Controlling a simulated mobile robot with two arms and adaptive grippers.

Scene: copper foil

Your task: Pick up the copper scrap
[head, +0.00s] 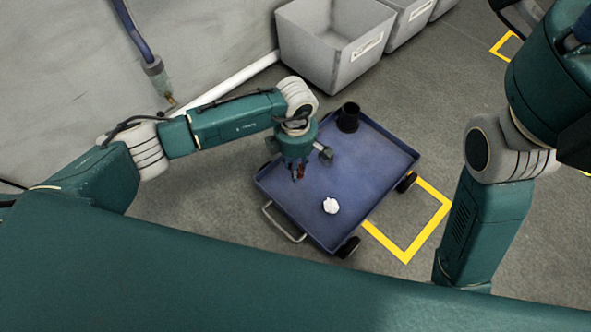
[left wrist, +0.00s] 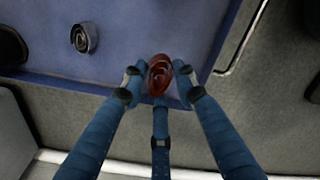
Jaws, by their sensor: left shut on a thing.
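The copper scrap (left wrist: 160,75) is a small, reddish, curled piece in the left wrist view. My left gripper (left wrist: 159,84) has its three blue fingers closed around it. In the head view the left gripper (head: 297,172) points down over the left part of the blue cart (head: 375,165), and only a small reddish bit of the scrap shows at its fingertips. I cannot tell whether the scrap still touches the cart top. My right arm stands at the right of the head view, and its gripper is out of view.
On the cart are a black cup (head: 348,118), a white crumpled piece (head: 331,205) and a grey curled piece (head: 325,153), also in the left wrist view (left wrist: 84,38). The cart has a raised rim and a handle (head: 283,224). Grey bins (head: 300,45) stand behind.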

